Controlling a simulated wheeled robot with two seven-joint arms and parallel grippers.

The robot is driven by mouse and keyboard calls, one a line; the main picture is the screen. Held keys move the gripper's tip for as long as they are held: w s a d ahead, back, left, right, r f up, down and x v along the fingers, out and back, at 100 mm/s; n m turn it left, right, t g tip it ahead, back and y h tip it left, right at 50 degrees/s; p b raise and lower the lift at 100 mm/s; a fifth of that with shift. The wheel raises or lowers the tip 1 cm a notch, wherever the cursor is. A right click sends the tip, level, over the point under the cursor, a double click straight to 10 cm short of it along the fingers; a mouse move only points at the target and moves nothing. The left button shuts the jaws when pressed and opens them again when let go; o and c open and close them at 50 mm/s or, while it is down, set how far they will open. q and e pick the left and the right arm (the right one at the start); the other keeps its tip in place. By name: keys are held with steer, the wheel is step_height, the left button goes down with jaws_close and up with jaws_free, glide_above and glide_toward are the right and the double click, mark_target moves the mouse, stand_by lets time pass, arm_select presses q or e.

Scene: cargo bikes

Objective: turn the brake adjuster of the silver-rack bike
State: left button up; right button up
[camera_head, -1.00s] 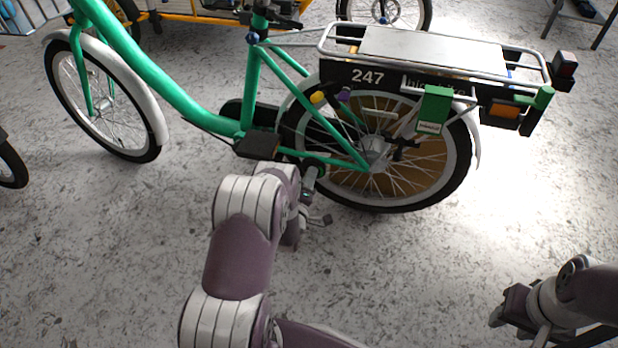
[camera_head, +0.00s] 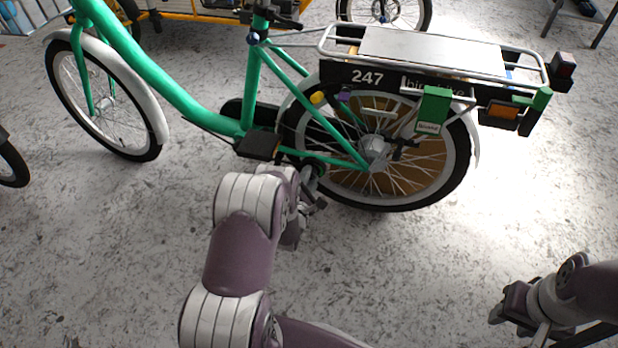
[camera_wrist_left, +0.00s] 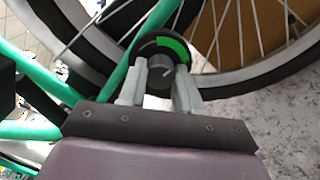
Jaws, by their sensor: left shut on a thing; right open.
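The green bike (camera_head: 160,85) with the silver rack (camera_head: 430,48) stands across the head view, marked 247. In the left wrist view the brake adjuster (camera_wrist_left: 159,74) is a grey knob in front of a dark round dial (camera_wrist_left: 150,45) with a green sector. My left gripper (camera_wrist_left: 160,88) is shut on the knob, one finger on each side. In the head view my left gripper (camera_head: 313,182) is low beside the rear wheel, and my own arm partly hides it. My right gripper (camera_head: 502,308) is open and empty over the floor at the lower right.
The rear wheel (camera_head: 455,170) and its spokes are close to my left gripper. A pedal (camera_head: 258,146) is just left of it. A green box (camera_head: 433,108) hangs under the rack. Other bikes stand at the back and left edge. The floor in front is clear.

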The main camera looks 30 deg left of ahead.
arm_select(q)
steer(key=shift+f+n, duration=0.1)
steer(key=shift+n, duration=0.5)
steer(key=o, duration=1)
steer(key=shift+o, duration=0.2)
steer(key=p+v, duration=0.5)
steer(key=v, duration=0.8)
steer(key=shift+w+a, duration=0.1)
